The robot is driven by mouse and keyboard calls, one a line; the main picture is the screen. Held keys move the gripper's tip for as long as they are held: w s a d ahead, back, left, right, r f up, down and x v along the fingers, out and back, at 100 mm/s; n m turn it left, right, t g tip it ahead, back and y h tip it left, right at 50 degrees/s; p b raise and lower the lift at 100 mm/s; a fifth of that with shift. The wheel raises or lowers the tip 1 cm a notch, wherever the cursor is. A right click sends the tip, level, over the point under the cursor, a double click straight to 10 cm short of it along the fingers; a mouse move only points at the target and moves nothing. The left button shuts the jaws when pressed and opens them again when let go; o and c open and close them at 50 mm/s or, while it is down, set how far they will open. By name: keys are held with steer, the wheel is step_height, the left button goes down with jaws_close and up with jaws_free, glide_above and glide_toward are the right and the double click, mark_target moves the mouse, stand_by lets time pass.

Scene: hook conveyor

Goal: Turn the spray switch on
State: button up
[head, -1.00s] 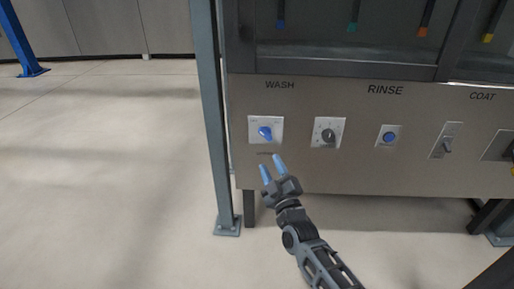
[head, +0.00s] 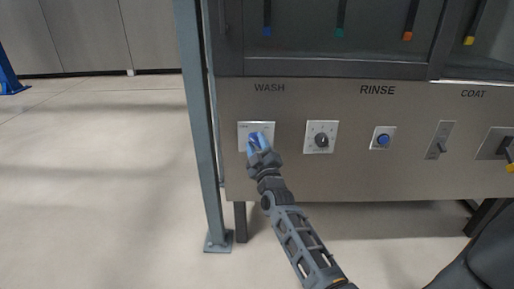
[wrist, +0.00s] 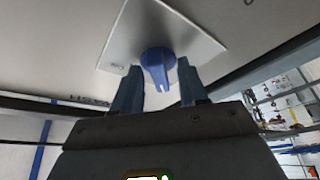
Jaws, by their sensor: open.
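A blue rotary knob (wrist: 158,65) sits on a white square plate (head: 243,136) under the WASH label on the grey panel. The plate also shows tilted in the wrist view (wrist: 190,32). In the head view my gripper (head: 259,140) is in front of this plate, and its blue fingertips hide most of the knob. In the wrist view my gripper (wrist: 159,72) is open, with one finger on each side of the knob. Gaps show between the knob and the fingers. I cannot read the small print on the plate, so I cannot confirm it is the spray switch.
A grey upright post (head: 196,110) stands just left of the panel.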

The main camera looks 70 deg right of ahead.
steer(key=shift+c, duration=0.4)
jaws_close()
steer(key=shift+m+p, duration=0.3)
steer(key=shift+m, duration=0.1)
steer(key=m+g+h+p, duration=0.1)
steer(key=m, duration=0.2)
steer(key=shift+w+m+h+p, duration=0.15)
steer(key=shift+m+h+p, duration=0.15)
steer(key=shift+h+p, duration=0.1)
steer(key=m+g+h, duration=0.1)
steer(key=m, duration=0.3)
steer(key=m+g+h+p, duration=0.1)
steer(key=m+g, duration=0.1)
steer(key=m, duration=0.2)
steer(key=shift+w+a+g, duration=0.1)
steer(key=shift+w+g, duration=0.05)
steer(key=shift+g, duration=0.15)
steer(key=m+g, duration=0.1)
steer(key=m, duration=0.2)
steer(key=m+g+h+p, duration=0.1)
steer(key=m+g, duration=0.1)
steer(key=m, duration=0.1)
steer(key=shift+w+m, duration=0.1)
steer(key=shift+m, duration=0.2)
steer(key=shift+m+g+p, duration=0.45)
steer(key=shift+m+g, duration=0.45)
steer(key=shift+m, duration=0.65)
steer(key=shift+m+g+p, duration=0.45)
steer(key=shift+m+g, duration=0.45)
steer(key=shift+m, duration=0.65)
